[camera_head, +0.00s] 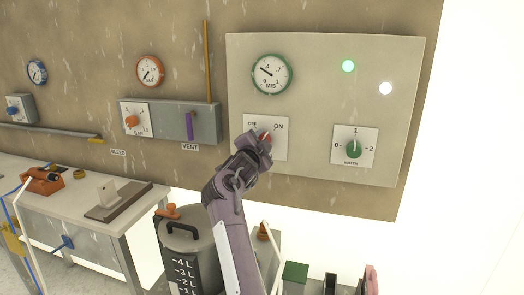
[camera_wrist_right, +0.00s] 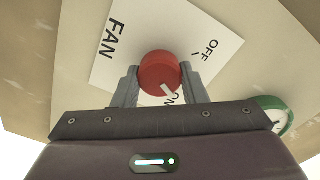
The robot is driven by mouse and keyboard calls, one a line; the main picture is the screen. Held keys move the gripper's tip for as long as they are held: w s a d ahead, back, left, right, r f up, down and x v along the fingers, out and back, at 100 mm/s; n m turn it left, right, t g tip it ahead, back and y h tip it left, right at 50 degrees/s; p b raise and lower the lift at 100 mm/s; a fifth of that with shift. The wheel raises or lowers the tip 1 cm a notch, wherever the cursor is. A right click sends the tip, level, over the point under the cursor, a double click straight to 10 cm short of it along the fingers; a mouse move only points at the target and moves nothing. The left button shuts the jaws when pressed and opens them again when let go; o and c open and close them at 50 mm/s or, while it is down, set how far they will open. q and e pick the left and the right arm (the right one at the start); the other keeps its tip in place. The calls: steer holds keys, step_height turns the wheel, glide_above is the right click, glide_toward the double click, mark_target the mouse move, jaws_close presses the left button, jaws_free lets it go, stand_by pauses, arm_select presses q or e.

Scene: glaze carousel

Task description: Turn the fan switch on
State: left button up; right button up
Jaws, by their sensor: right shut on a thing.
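The fan switch is a round red knob (camera_wrist_right: 157,70) on a white plate (camera_wrist_right: 120,50) marked FAN, OFF and ON. In the wrist view the knob's white pointer mark is turned to the ON label, which is partly covered. My right gripper (camera_wrist_right: 160,82) is shut on the knob, one finger on each side. In the head view the right gripper (camera_head: 259,143) covers much of the knob, and the plate (camera_head: 279,148) shows around it. My left gripper is not in view.
The panel (camera_head: 310,85) also carries a green-rimmed M/S gauge (camera_head: 271,74), a lit green lamp (camera_head: 348,66), a white lamp (camera_head: 385,88) and a green knob (camera_head: 354,149). A lidded pot (camera_head: 188,240) stands below, beside my arm. A bench (camera_head: 70,205) is at left.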

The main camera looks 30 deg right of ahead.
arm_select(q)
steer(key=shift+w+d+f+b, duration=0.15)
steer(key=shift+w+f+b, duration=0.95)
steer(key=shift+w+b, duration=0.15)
arm_select(e)
steer(key=m, duration=0.3)
steer(key=shift+r+m, duration=0.15)
steer(key=shift+m, duration=0.25)
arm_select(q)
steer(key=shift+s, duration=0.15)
arm_select(e)
steer(key=o, duration=1)
steer(key=shift+c, duration=0.2)
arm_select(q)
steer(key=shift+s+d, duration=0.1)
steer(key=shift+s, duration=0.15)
arm_select(e)
steer(key=shift+a, duration=0.1)
